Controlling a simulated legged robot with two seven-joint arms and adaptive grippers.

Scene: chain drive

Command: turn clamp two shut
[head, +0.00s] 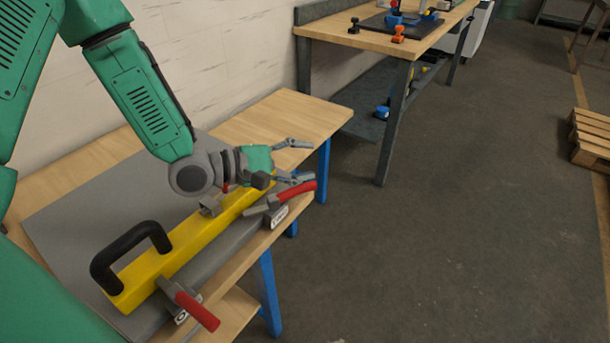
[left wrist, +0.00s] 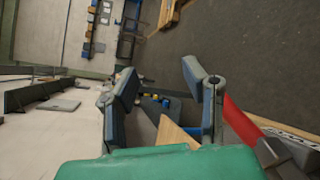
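A yellow bar (head: 180,246) with a black handle (head: 128,246) lies on a grey plate (head: 85,208) on the near bench. A red-handled clamp (head: 192,304) sits at its near end, another red-handled clamp (head: 292,197) at its far end. Each has a small white label; I cannot read the numbers. My left gripper (head: 306,161) is open and empty above the far clamp, one finger close to its handle; contact is unclear. In the left wrist view this red handle (left wrist: 240,122) lies to the right of the spread fingers (left wrist: 165,88), not between them. My right gripper is out of view.
The wooden bench top (head: 290,115) is bare beyond the plate. A second bench (head: 430,38) at the back holds small orange, blue and black parts. Open floor (head: 450,240) lies to the right, with a pallet (head: 590,140) at the far right.

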